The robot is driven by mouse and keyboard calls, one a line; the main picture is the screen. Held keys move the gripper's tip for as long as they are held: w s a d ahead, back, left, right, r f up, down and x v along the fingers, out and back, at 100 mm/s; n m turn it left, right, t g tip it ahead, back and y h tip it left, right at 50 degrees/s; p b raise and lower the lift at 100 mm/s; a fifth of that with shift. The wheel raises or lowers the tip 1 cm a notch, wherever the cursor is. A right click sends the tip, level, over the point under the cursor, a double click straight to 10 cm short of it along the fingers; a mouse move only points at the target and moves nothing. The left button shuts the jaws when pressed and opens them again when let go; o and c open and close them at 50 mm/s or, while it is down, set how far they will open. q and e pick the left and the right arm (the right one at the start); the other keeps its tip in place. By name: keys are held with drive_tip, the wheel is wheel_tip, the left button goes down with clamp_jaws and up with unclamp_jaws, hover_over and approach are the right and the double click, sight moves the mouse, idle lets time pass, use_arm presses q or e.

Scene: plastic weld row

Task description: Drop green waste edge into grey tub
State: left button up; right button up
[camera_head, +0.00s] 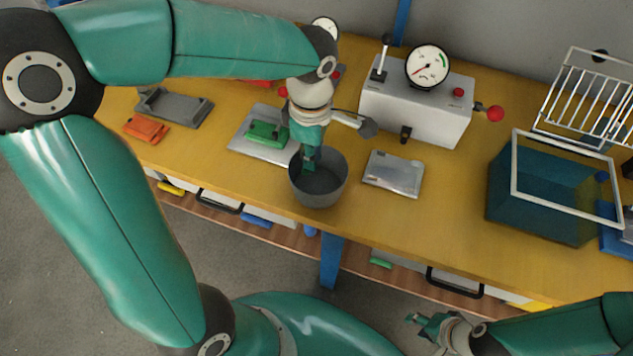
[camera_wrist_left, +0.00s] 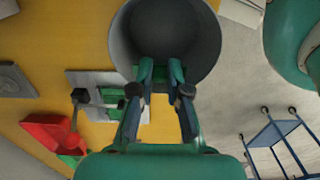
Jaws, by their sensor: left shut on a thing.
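The grey tub (camera_head: 335,192) stands on the yellow bench near its front edge, and its dark inside shows in the wrist view (camera_wrist_left: 165,30). My left gripper (camera_head: 311,163) points down at the tub's mouth, with its fingertips over the opening; in the wrist view its two fingers (camera_wrist_left: 161,75) reach over the near rim. It is shut on a small green piece, taken to be the waste edge, which is hard to tell from the green fingers. My right gripper (camera_head: 424,322) is low at the right, off the bench; its finger gap is unclear.
A green part (camera_head: 267,134) lies on a grey plate (camera_head: 245,146) left of the tub. A silver plate (camera_head: 393,174) lies to its right. A white gauge machine (camera_head: 415,112) stands behind. A blue tank (camera_head: 540,195) stands at the right, with bare bench before it.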

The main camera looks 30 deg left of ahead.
use_arm(q)
drive_tip(key=o, duration=0.8)
wheel_tip(320, 180, up, 12)
idle(0.4)
drive_tip(key=shift+s, duration=0.1)
idle(0.3)
